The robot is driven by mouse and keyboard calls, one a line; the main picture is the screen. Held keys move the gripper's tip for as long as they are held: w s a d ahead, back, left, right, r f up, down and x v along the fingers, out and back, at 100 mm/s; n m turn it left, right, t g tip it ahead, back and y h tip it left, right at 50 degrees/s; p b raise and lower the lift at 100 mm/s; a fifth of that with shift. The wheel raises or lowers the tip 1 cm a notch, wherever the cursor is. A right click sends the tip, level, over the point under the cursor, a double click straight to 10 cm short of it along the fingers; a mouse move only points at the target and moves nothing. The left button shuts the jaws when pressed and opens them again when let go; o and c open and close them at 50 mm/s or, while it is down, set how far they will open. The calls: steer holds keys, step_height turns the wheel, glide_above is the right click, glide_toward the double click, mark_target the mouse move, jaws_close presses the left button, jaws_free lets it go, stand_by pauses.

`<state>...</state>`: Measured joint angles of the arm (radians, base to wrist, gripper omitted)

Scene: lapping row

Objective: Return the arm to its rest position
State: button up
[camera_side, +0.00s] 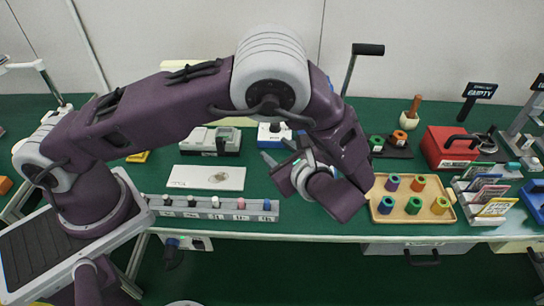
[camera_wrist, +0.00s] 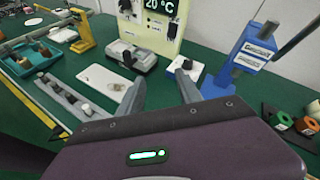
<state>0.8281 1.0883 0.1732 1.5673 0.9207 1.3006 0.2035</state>
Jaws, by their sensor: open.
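My gripper (camera_side: 280,152) is above the green bench in the side view, pointing left and toward the back, left of a wooden tray (camera_side: 381,217). In the wrist view my gripper (camera_wrist: 160,80) shows two grey fingers spread apart with nothing between them. The arm is bent, its elbow high over the bench and its forearm reaching down at the right. Part of the bench behind the arm is hidden.
The wooden tray holds several coloured rings or cylinders. A grey rail (camera_side: 211,212) with several small vials runs along the front edge. A white plate (camera_side: 206,178), grey device (camera_side: 211,141) and red toolbox (camera_side: 450,147) stand behind. Green bench (camera_side: 160,170) shows between them.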

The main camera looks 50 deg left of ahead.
steer(key=s+a+r+n+g+h, duration=0.25)
steer(key=s+r+n+h, duration=0.2)
steer(key=r, duration=0.35)
steer(key=s+a+r+n+g+h, duration=0.1)
steer(key=s+a+r+n+h, duration=0.25)
steer(key=s+r+n, duration=0.35)
steer(key=s+d+r+n+t+h, duration=0.2)
steer(key=s+r+n+t+h, duration=0.2)
steer(key=s, duration=0.6)
step_height(320, 180, up, 3)
steer(key=shift+f+n+t+h, duration=0.1)
steer(key=shift+n+t+h, duration=0.35)
steer(key=shift+n, duration=0.7)
